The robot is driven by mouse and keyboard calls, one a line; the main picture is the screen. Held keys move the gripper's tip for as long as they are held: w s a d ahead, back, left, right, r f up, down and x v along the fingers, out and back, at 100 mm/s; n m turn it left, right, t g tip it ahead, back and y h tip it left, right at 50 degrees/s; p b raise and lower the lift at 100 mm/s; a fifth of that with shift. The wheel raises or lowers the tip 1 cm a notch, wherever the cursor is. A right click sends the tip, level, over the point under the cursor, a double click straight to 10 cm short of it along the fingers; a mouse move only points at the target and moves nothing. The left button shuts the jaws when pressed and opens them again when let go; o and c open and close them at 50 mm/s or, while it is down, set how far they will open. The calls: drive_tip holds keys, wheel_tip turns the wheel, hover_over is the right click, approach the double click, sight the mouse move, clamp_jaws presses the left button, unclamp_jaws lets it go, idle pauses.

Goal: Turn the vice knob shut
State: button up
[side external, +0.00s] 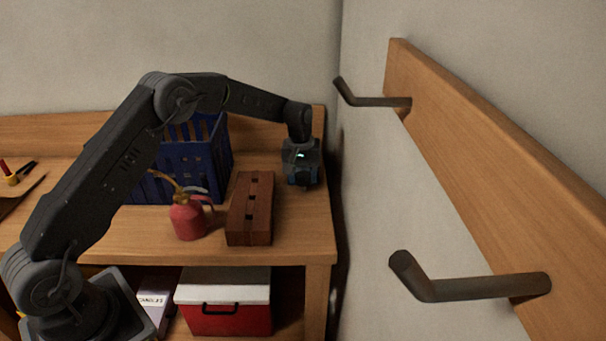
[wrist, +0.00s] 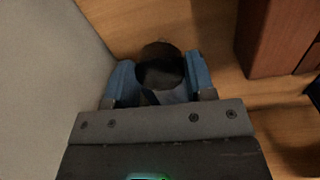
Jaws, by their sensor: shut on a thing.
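In the wrist view a dark, rounded knob (wrist: 160,68), which I take to be the vice knob, sits above the wooden bench top. My gripper (wrist: 158,84) has a blue piece on either side of the knob and is shut on it. In the side view my gripper (side external: 302,168) points down at the right end of the bench, close to the wall. The rest of the vice cannot be made out there, and the exact contact on the knob is partly hidden.
A brown block (side external: 250,207) stands just left of my gripper; its side also shows in the wrist view (wrist: 270,38). A red oil can (side external: 187,217) and a blue crate (side external: 190,172) are further left. A wooden rail (side external: 480,170) with dark pegs is at right.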

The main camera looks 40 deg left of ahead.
sight(300, 175)
drive_tip(key=o, duration=0.9)
drive_tip(key=shift+r, duration=0.15)
drive_tip(key=r, duration=1.3)
drive_tip(key=shift+s+a+r, duration=0.25)
drive_tip(key=shift+a+r, duration=0.05)
drive_tip(key=shift+a, duration=0.05)
